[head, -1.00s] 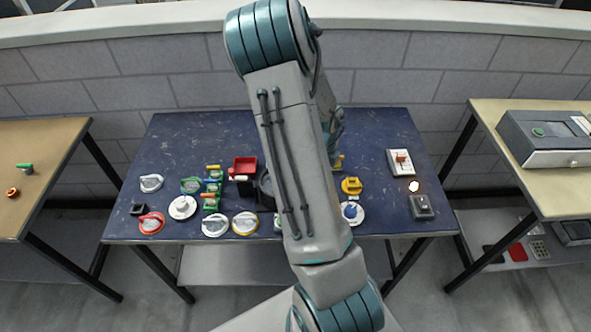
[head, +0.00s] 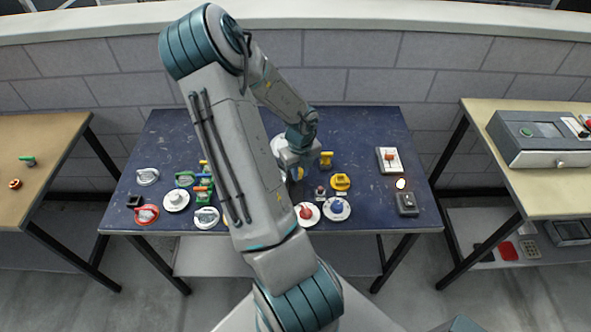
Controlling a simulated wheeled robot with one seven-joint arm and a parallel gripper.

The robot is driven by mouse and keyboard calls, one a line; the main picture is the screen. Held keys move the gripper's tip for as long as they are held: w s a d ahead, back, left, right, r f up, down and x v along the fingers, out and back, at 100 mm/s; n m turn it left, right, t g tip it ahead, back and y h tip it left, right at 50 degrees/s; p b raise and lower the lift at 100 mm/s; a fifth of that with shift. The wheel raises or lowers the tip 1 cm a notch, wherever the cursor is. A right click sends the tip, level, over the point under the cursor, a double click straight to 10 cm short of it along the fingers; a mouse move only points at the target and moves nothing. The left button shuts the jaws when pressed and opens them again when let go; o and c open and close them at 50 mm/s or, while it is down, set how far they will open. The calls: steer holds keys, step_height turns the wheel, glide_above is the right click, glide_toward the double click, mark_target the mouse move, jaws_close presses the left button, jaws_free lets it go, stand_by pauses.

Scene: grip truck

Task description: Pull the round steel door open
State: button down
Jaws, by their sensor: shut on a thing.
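My gripper (head: 296,174) points down over the middle of the blue-topped table, just right of my upper arm links. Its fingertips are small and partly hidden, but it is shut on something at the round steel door. A pale, curved edge (head: 277,146) beside the gripper looks like part of this door. My arm hides most of the door and its frame, so I cannot tell how far it stands open.
The blue table (head: 365,130) carries valves and knobs: a yellow valve (head: 340,181), a red knob (head: 306,212), a blue knob (head: 337,207), a red-handled valve (head: 146,214), and a switch box (head: 389,160). Side tables flank it. The table's back right is clear.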

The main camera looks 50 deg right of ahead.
steer(key=shift+w, duration=0.1)
steer(key=c, duration=1.3)
jaws_free()
step_height(320, 180, up, 14)
steer(key=shift+f, duration=0.1)
